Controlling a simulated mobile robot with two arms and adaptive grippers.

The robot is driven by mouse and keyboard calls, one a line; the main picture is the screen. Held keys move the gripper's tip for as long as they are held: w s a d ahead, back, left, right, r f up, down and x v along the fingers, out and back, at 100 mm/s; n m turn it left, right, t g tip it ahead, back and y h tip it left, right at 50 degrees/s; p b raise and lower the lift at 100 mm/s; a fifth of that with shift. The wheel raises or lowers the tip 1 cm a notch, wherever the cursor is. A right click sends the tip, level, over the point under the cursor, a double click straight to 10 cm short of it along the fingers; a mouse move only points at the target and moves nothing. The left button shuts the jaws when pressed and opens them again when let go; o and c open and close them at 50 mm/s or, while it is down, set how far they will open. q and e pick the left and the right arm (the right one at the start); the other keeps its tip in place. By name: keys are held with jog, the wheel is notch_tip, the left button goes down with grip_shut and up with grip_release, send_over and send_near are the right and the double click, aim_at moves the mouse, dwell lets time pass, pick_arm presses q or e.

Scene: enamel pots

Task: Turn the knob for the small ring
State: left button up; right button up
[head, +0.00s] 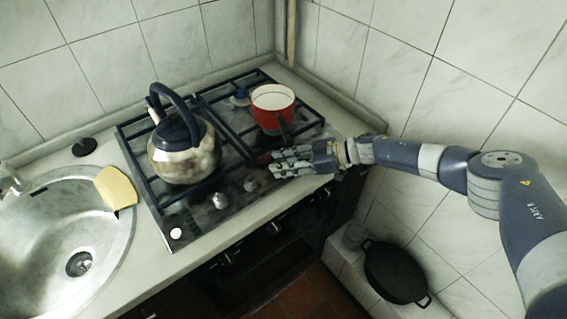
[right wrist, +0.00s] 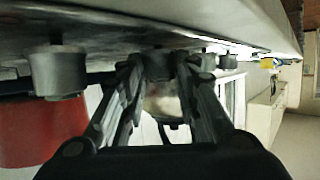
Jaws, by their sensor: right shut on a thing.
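The gas hob (head: 187,222) has a row of metal knobs on its front strip. My right gripper (head: 275,164) reaches in from the right over the right end of that strip. In the right wrist view its fingers (right wrist: 158,88) are closed around a grey knob (right wrist: 158,64), which the fingers hide in the head view. A free knob (head: 251,184) stands just left of the gripper in the head view. Another knob (right wrist: 55,71) shows at left in the wrist view. I cannot tell which burner is the small ring. My left gripper is out of view.
A red pot (head: 272,119) stands on the hob behind my right gripper. A steel kettle (head: 184,161) stands on the left. A sink (head: 50,215) with a yellow sponge (head: 116,187) lies further left. A black pan (head: 396,271) sits low at right.

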jog(key=o, duration=1.1)
jog(key=shift+c, duration=0.2)
jog(key=shift+d, duration=0.15)
jog(key=v, duration=1.1)
jog(key=shift+s+d+r, duration=0.1)
jog(key=shift+d, duration=0.2)
